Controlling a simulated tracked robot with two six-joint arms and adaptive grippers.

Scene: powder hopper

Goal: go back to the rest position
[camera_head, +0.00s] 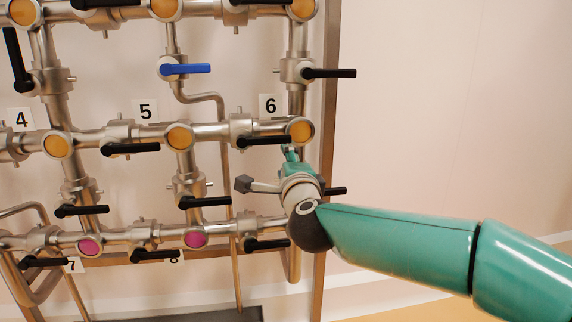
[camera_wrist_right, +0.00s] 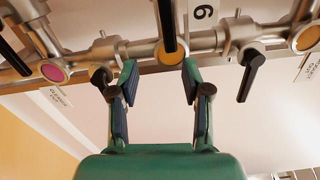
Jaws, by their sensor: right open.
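My right arm comes in from the right in the head view. Its teal gripper (camera_head: 289,153) is in front of the pipe rack, just below the joint with the orange disc beside label 6 (camera_head: 270,106). In the right wrist view the gripper (camera_wrist_right: 160,82) is open, with its two fingers apart and only pale wall between them. A black lever (camera_wrist_right: 166,22) shows beyond the gap, above the fingertips. I cannot tell whether the gripper touches any pipe. My left gripper is in neither view.
The steel pipe rack fills the left of the head view, with several black levers (camera_head: 131,149), a blue lever (camera_head: 186,69), orange discs (camera_head: 179,138) and pink discs (camera_head: 196,239). A brown post (camera_head: 329,90) bounds it. The wall (camera_head: 450,110) to the right is clear.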

